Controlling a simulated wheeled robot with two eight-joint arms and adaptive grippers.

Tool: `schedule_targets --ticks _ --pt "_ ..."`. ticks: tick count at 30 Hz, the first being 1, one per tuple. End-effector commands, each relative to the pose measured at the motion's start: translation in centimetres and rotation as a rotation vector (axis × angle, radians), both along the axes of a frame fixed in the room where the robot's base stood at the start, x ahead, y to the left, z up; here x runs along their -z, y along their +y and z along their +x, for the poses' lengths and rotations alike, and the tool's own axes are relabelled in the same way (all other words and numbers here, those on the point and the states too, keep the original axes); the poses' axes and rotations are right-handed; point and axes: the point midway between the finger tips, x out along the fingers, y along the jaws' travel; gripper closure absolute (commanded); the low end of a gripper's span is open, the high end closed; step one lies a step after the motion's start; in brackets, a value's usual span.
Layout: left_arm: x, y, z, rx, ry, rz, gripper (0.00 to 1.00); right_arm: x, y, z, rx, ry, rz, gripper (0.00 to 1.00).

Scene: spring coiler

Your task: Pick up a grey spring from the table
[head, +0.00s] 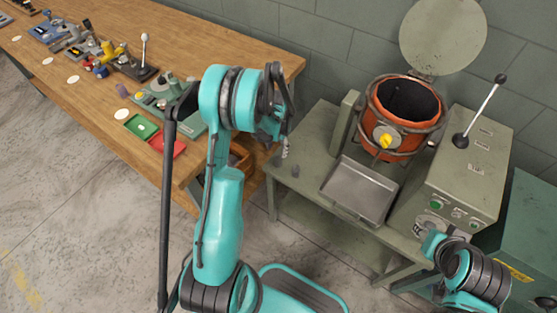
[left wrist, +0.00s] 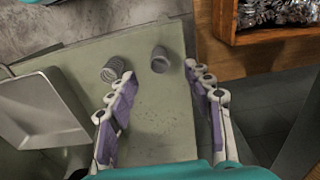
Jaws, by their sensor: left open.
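Two small grey springs lie on the grey-green metal table (left wrist: 160,125) in the left wrist view. One spring (left wrist: 160,60) is ahead, between the lines of my fingers, and the other spring (left wrist: 115,68) is close to the left finger's tip. My left gripper (left wrist: 159,73) is open, with purple pads and nothing between them. In the head view my left gripper (head: 284,149) hangs over the left edge of the table (head: 308,160), largely hidden by its own arm. My right arm shows at the lower right, but its gripper does not.
A shallow metal tray (head: 360,191) lies on the table, right of the gripper. Behind it stands an orange pot (head: 408,131) with an open lid, beside a control box (head: 468,165). A wooden crate (left wrist: 262,38) of metal bits is at the right in the left wrist view.

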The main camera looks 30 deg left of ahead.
Motion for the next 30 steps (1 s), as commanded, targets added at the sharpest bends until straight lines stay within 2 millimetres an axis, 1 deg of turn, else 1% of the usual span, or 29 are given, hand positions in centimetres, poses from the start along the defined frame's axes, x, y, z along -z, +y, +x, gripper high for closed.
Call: schedule_targets --ticks 6,11,18,21,26,27,29,30 --pt "2.8 0.2 0.1 0.001 0.008 -0.002 0.49 0.9 0.0 0.0 0.0 0.0 0.0 0.6" --pt "4.2 0.0 0.2 0.001 0.007 -0.002 0.49 1.6 0.0 0.0 0.0 0.0 0.0 0.6" --pt "7.8 -0.3 0.7 -0.001 0.007 -0.002 0.49 3.6 0.0 0.0 0.0 0.0 0.0 0.6" --pt "8.5 -0.3 0.6 0.0 0.006 -0.002 0.49 3.9 0.0 0.0 0.0 0.0 0.0 0.6" --pt "8.3 -0.3 0.6 0.0 0.006 -0.003 0.49 3.7 0.0 0.0 0.0 0.0 0.0 0.6" --pt "8.3 -0.3 0.6 0.0 0.006 -0.003 0.52 3.7 0.0 0.0 0.0 0.0 0.0 0.6" --pt "8.3 -0.3 0.6 0.0 0.006 -0.003 0.67 3.7 0.0 0.0 0.0 0.0 0.0 0.6" --pt "8.3 -0.3 0.6 0.0 0.006 -0.002 0.78 3.7 0.0 0.0 0.0 0.0 0.0 0.6"
